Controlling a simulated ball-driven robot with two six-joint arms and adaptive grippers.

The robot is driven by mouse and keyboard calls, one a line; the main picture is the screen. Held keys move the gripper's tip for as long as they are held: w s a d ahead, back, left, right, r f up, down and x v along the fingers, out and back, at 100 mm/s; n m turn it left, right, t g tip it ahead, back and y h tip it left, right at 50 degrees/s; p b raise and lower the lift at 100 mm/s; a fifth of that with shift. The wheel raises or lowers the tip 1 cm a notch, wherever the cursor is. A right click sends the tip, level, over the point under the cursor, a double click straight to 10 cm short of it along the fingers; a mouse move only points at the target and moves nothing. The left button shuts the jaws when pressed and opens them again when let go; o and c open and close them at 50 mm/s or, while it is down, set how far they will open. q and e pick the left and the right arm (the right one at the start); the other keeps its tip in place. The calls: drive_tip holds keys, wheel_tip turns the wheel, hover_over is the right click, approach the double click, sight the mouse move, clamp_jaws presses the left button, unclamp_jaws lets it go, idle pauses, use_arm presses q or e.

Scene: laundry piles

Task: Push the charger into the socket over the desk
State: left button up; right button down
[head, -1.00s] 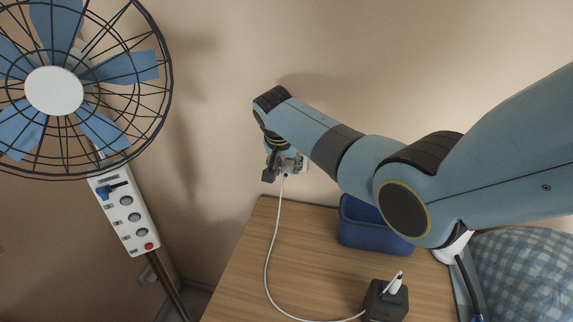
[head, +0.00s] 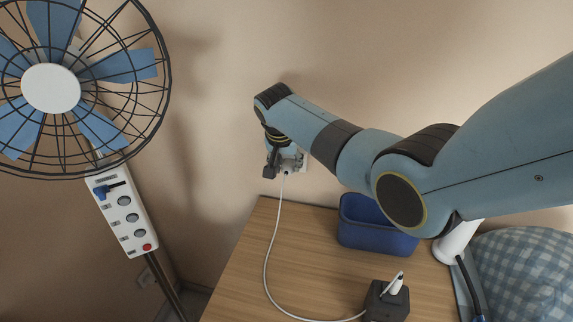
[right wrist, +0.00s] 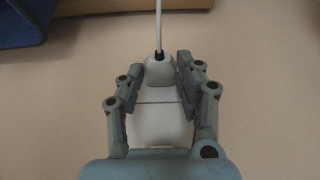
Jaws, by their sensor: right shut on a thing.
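My right gripper (head: 283,166) is at the wall above the back edge of the desk (head: 245,275). In the right wrist view the gripper (right wrist: 159,88) is shut on the white charger (right wrist: 160,128), with a finger on each side. A white cable (head: 268,248) leaves the charger and hangs down to the desk. A sliver of a white plate, likely the socket (head: 304,162), shows just right of the gripper. The gripper and charger hide most of it. I cannot tell whether the charger touches the socket. My left gripper is not in view.
A blue bin (head: 372,232) stands on the desk below my right arm. A dark grey block (head: 386,303) with a white plug is at the front. A fan (head: 52,88) and a white power strip (head: 126,217) are at left. A checked blue cushion (head: 525,270) is at right.

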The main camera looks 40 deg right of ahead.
drive_tip(key=shift+w+d, duration=0.1)
drive_tip(key=shift+d, duration=0.05)
drive_tip(key=c, duration=0.8)
unclamp_jaws()
drive_tip(key=s+a+p, duration=0.6)
drive_tip(key=a, duration=0.1)
